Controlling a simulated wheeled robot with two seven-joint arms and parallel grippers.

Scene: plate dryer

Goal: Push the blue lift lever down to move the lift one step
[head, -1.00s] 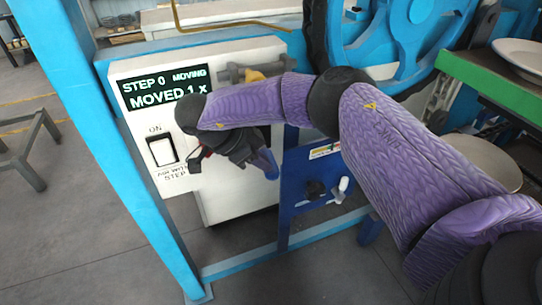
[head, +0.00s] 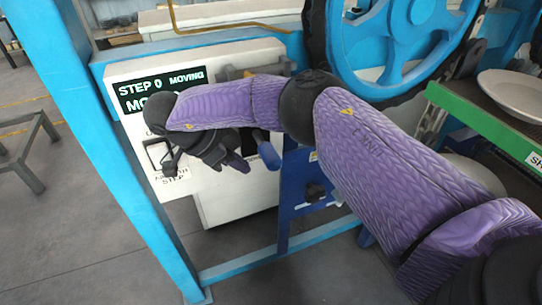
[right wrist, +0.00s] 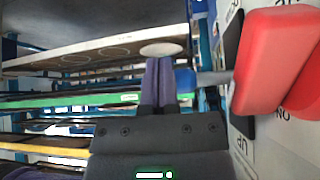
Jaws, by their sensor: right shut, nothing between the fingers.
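The blue lift lever (head: 268,152) sticks out from the front of the white control box, right of my right gripper (head: 240,164) in the head view. The gripper is shut and empty, its purple fingers slightly below and left of the lever's tip. In the right wrist view the shut fingers (right wrist: 157,82) lie beside the blue lever end (right wrist: 185,80), which joins a grey shaft; I cannot tell if they touch. The display (head: 160,88) reads "STEP 0 MOVING"; its second line is mostly hidden by my arm. My left gripper is not in view.
A white rocker switch (head: 158,154) is on the box, partly covered by my wrist. A red part (right wrist: 275,60) is close to my right wrist camera. A large blue wheel (head: 395,40) and a green-edged shelf with a plate (head: 515,92) stand to the right. A blue post (head: 95,120) stands left.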

